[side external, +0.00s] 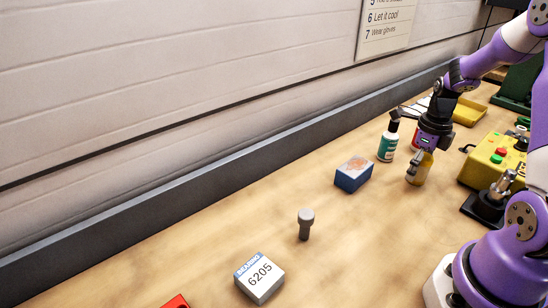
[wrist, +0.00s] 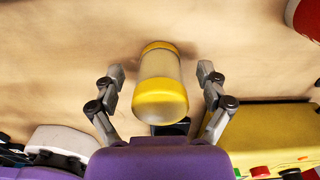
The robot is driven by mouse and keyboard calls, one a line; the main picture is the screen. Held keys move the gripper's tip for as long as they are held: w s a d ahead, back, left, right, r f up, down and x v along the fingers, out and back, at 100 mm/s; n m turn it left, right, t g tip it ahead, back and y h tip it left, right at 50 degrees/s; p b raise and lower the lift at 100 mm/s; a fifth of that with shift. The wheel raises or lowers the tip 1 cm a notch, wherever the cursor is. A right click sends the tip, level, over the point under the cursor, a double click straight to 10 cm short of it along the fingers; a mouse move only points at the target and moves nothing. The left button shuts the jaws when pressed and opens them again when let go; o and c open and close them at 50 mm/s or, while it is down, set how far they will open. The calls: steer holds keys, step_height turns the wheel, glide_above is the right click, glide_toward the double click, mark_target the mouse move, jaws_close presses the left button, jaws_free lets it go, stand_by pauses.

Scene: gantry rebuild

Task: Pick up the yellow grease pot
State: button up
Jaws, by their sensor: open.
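The yellow grease pot (wrist: 159,85) stands between the two fingers of my gripper (wrist: 160,76) in the wrist view. It has yellow ends and a paler, greyish middle. The fingers are open, with a visible gap on each side of the pot. In the side external view the pot (side external: 419,169) is on the bench, directly below my gripper (side external: 425,155). The fingers are hard to make out there.
A green-and-white bottle (side external: 388,142) stands just left of the pot, with a red container (side external: 415,137) behind. A yellow control box (side external: 491,160) is to the right. A blue box (side external: 353,174), grey bolt (side external: 306,224) and bearing box (side external: 259,277) lie nearer the camera.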

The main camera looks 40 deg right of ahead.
steer(key=c, duration=1.3)
steer(key=shift+r, duration=0.1)
